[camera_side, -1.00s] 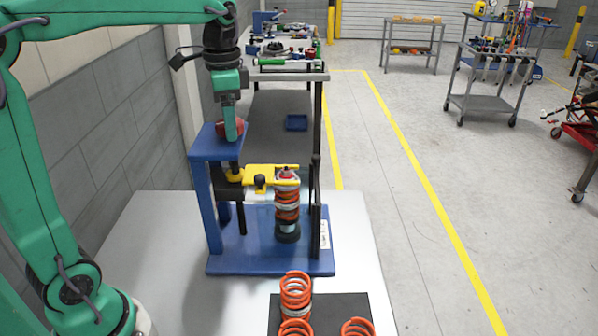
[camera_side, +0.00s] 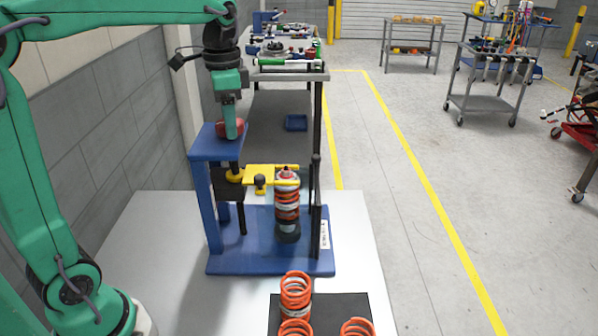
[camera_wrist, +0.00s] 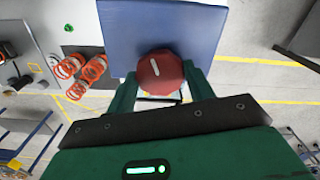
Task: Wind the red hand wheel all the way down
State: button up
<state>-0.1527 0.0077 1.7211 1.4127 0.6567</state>
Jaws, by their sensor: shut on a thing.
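The red hand wheel (camera_side: 229,130) sits on top of the blue press frame (camera_side: 218,142). In the wrist view it is a red knob (camera_wrist: 160,73) with a white mark. My gripper (camera_side: 232,130) points down over the wheel and is shut on it, one finger on each side in the wrist view. Below, a yellow arm (camera_side: 262,174) on the spindle reaches over the orange coil spring (camera_side: 287,200) on its strut. The yellow arm is at the spring's top end. The gripper hides part of the wheel in the side view.
Several loose orange springs (camera_side: 296,290) stand on a black mat (camera_side: 340,303) at the front of the white table (camera_side: 150,230). A dark upright post (camera_side: 316,205) stands right of the strut. A bench with tools (camera_side: 290,50) is behind.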

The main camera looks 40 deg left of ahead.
jog(key=m, duration=1.6)
dwell(0.4)
jog(key=shift+m, duration=0.3)
jog(key=shift+m, duration=2.2)
